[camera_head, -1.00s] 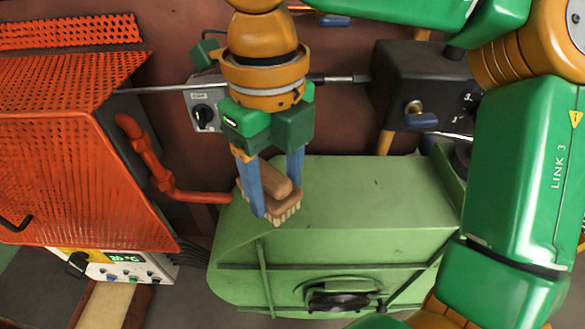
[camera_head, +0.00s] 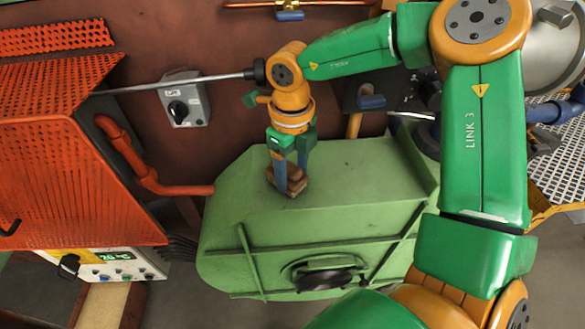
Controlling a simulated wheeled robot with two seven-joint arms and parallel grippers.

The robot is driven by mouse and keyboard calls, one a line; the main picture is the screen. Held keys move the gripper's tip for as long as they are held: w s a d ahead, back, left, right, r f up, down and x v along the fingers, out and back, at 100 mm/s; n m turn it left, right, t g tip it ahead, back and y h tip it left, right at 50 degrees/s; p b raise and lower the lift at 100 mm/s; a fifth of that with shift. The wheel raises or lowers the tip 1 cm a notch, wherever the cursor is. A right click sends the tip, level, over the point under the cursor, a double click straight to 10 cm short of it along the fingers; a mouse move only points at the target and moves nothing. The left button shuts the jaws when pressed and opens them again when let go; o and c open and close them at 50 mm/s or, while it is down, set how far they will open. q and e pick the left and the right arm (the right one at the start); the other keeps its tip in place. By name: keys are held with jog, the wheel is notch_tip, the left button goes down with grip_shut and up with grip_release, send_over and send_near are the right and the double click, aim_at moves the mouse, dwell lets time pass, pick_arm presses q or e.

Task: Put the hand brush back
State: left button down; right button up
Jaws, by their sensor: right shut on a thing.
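The hand brush (camera_head: 291,178) has a brown wooden back and pale bristles on its underside. My right gripper (camera_head: 291,184) points down with its two blue fingers shut on the brush. The brush is at the top face of the green housing (camera_head: 350,190), toward its left part. I cannot tell whether the bristles touch that surface. The fingers hide part of the brush. My left gripper does not show in this view.
An orange mesh guard (camera_head: 80,170) and an orange pipe (camera_head: 135,160) stand at the left. A grey switch box (camera_head: 185,100) and a metal rod (camera_head: 180,84) are behind. The green top right of the brush is clear.

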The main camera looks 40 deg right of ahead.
aim_at(291, 167)
jog(key=shift+w+f, duration=0.1)
jog(key=shift+f, duration=0.1)
jog(key=o, duration=1.2)
jog(key=shift+w, duration=0.1)
jog(key=shift+r, duration=0.1)
jog(key=shift+r+p, duration=0.3)
notch_tip(291, 167, up, 12)
jog(key=shift+f+b, duration=0.2)
jog(key=shift+b, duration=0.1)
